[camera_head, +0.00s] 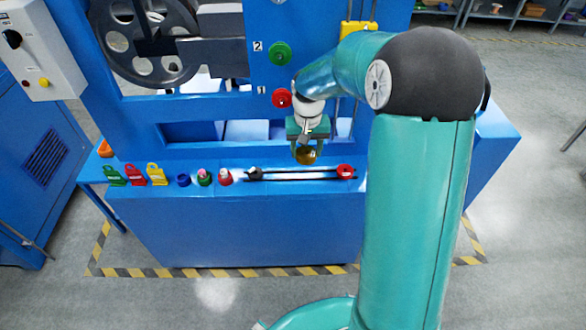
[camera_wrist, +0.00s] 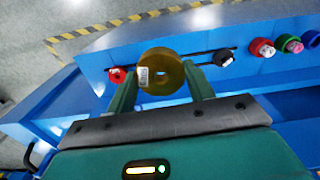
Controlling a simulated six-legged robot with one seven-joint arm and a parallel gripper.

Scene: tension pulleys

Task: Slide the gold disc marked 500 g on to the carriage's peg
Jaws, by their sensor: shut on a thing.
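The gold disc (camera_head: 306,156) hangs at the end of my gripper (camera_head: 306,147), above the front ledge of the blue machine. In the wrist view the disc (camera_wrist: 160,72) sits between the two green fingers of my gripper (camera_wrist: 160,78), which are shut on it. Its round face, centre hole and a small white label show; the marking is too small to read. A yellow block (camera_head: 356,28), perhaps the carriage, is at the upper right on vertical rods, partly hidden by my arm. I cannot make out its peg.
The ledge bears green, red and yellow tags (camera_head: 135,175), a blue ring (camera_head: 183,180), small knobs (camera_head: 225,177), and dark rods with a red end (camera_head: 346,171). Green (camera_head: 280,54) and red (camera_head: 281,97) knobs are on the machine's upright. A striped floor border surrounds it.

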